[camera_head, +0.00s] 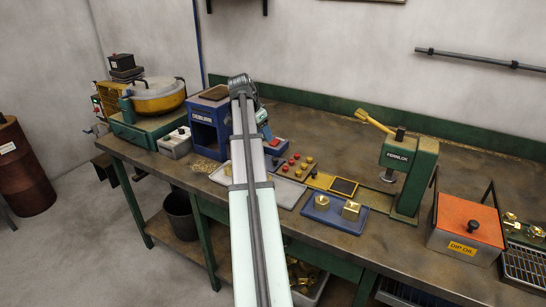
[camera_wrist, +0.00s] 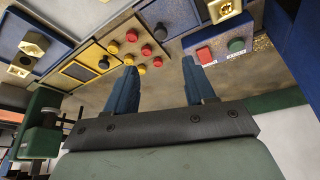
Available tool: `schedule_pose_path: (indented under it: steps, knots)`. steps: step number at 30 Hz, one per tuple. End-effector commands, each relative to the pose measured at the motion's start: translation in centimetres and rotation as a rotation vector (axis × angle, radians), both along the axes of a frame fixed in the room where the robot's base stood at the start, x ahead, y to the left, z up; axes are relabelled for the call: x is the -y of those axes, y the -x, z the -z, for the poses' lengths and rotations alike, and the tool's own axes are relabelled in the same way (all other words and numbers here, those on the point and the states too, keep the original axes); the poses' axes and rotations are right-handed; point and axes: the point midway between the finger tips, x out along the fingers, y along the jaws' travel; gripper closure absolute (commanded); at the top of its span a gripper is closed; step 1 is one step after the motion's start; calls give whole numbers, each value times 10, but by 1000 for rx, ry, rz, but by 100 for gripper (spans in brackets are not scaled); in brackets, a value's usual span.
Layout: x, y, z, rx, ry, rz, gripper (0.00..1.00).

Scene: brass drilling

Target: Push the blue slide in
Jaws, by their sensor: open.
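A blue piece, which looks like the blue slide (camera_wrist: 204,12), shows at the top edge of the wrist view with a brass part (camera_wrist: 227,10) on it. It is partly cut off by the frame, so I cannot tell how far out it stands. The blue deburr machine (camera_head: 204,122) stands on the bench left of my arm in the head view. My gripper (camera_wrist: 159,66) is open, with nothing between its blue fingers. It is apart from the blue piece. In the head view my arm hides most of the gripper and the machine's right side.
A button box (camera_wrist: 220,50) with red and green buttons lies near the machine. A tray (camera_head: 282,191) and red and yellow knobs (camera_wrist: 131,36) are nearby. A green press (camera_head: 415,165), blue fixture plate (camera_head: 335,219) and orange-topped dip box (camera_head: 467,222) stand farther right.

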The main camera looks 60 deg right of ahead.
Motion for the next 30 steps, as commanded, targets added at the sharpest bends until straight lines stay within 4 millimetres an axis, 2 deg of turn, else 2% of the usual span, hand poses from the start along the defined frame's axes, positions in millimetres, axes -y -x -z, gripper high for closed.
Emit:
schedule_pose_path:
  steps: [4,8,21,30]
  knots:
    - [2,0,5,12,4,27,46]
    - [7,2,17,12,3,27,46]
    - [33,13,85,12,1,26,46]
    - [46,18,119,13,1,24,46]
